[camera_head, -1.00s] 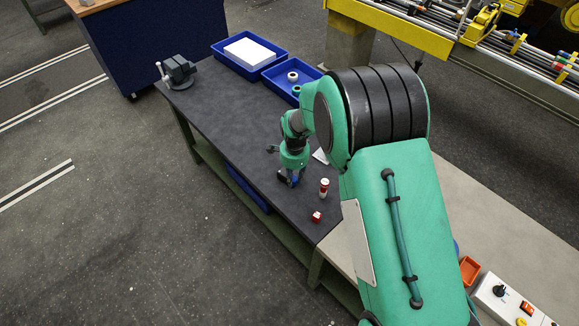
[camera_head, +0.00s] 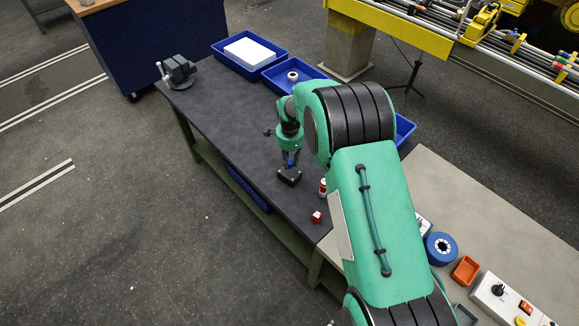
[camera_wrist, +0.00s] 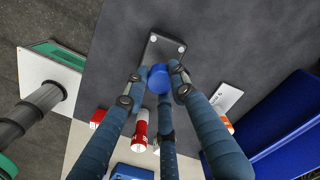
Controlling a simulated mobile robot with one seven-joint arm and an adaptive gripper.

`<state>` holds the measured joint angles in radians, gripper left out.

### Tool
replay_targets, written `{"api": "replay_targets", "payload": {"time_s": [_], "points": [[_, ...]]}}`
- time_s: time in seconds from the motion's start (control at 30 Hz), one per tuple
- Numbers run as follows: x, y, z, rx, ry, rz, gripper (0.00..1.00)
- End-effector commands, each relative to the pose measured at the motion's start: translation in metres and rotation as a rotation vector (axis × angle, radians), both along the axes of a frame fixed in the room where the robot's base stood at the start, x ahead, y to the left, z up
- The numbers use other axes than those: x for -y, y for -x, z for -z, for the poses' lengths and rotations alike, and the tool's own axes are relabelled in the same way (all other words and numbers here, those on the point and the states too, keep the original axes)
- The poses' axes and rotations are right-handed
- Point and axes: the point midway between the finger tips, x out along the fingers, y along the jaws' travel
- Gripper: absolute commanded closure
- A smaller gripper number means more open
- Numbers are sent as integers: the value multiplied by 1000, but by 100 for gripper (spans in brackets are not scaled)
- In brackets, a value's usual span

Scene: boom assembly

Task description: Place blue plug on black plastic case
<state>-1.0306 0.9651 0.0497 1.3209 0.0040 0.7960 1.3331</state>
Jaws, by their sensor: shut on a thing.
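My gripper (camera_wrist: 158,77) is shut on the blue plug (camera_wrist: 159,80), a small blue cylinder between its fingers in the wrist view. In the head view a speck of blue shows between the fingers of my gripper (camera_head: 290,160). The black plastic case (camera_head: 289,177) lies on the dark bench top just below the gripper. It also shows in the wrist view (camera_wrist: 163,47), with light spots at its corners, and the plug covers part of its edge. The plug looks apart from the case, but I cannot tell the exact gap.
A red-and-white cylinder (camera_head: 323,188) and a red block (camera_head: 316,217) stand to the right of the case. Blue trays (camera_head: 292,78) and a vise (camera_head: 177,72) sit farther back. The bench top (camera_head: 225,125) left of my gripper is clear.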

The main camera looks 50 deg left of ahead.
Motion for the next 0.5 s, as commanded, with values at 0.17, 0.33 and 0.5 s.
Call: {"api": "replay_targets", "payload": {"time_s": [0.17,0.33,0.5], "points": [[0,0,2,0,0,0,89],[0,0,14,0,0,0,89],[1,0,30,0,1,0,89]]}}
